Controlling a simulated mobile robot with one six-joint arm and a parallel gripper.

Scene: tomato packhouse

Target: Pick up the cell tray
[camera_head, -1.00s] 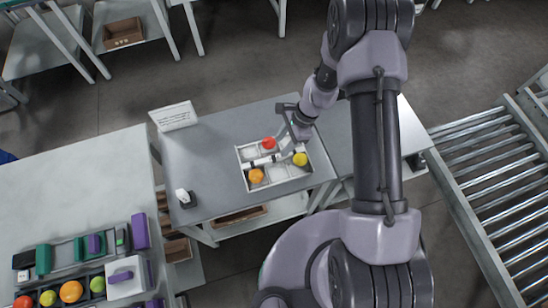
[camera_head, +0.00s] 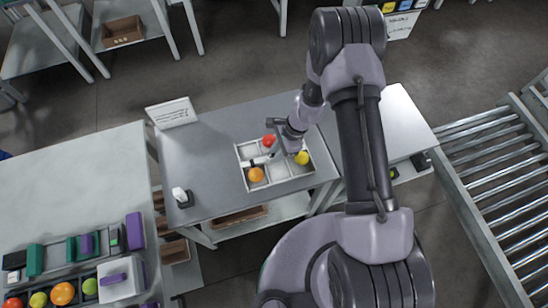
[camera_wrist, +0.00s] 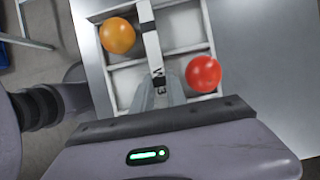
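The cell tray (camera_head: 243,168) is a shallow white tray with several compartments and a bar across its middle. It sits on a grey table. It holds a red tomato (camera_head: 269,140), an orange tomato (camera_head: 256,174) and a yellow tomato (camera_head: 302,158). My gripper (camera_head: 272,152) is low over the middle of the tray. In the wrist view, the tray's bar (camera_wrist: 150,35) runs to my gripper's fingers (camera_wrist: 163,88), between the orange tomato (camera_wrist: 117,36) and the red tomato (camera_wrist: 203,74). The view does not show clearly whether the fingers close on the bar.
A white sign (camera_head: 172,113) stands at the table's back left, and a small black-and-white device (camera_head: 182,197) at its front left. A left bench (camera_head: 75,190) carries tomatoes and coloured items. A roller conveyor (camera_head: 490,190) lies to the right. The grey table (camera_head: 200,150) is bare left of the tray.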

